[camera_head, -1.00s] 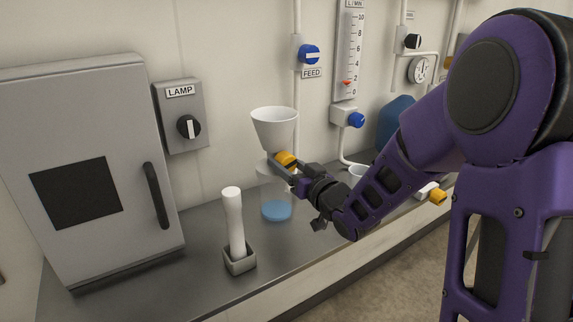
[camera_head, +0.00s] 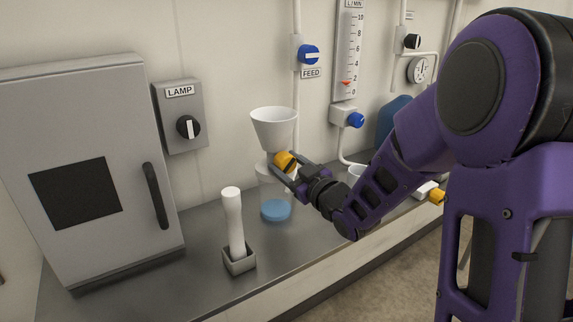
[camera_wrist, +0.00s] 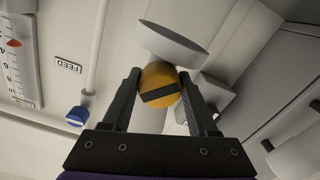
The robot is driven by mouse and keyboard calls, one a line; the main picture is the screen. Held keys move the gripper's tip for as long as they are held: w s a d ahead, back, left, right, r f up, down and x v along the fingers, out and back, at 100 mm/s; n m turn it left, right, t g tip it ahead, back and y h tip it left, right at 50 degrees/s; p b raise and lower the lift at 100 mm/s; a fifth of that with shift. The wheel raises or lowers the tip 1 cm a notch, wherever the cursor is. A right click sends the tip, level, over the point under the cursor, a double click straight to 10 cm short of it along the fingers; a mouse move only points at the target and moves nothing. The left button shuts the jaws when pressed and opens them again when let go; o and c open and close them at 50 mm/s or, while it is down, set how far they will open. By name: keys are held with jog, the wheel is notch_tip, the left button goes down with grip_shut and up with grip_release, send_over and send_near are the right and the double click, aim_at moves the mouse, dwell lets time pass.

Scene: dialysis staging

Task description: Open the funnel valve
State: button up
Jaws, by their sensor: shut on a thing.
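The white funnel (camera_head: 274,130) stands above a clear vessel (camera_head: 274,195) with blue liquid in it. The funnel valve's round yellow knob (camera_head: 283,161) is just under the funnel. My gripper (camera_head: 287,168) reaches it from the right, shut on the knob. In the wrist view, the knob (camera_wrist: 160,82) sits between the two dark fingertips, with a dark bar across its face. The bar runs nearly level there, slightly tilted. The white funnel rim (camera_wrist: 172,45) shows just above the knob. The valve's inner passage is hidden.
A white stick in a grey holder (camera_head: 239,262) stands on the counter at the front left. A grey cabinet (camera_head: 105,95) and the LAMP switch (camera_head: 188,127) are further left. The blue FEED knob (camera_head: 309,54) and flow meter (camera_head: 349,60) are on the wall behind.

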dwell(0.3)
jog(key=o, duration=1.4)
jog(key=shift+c, duration=0.2)
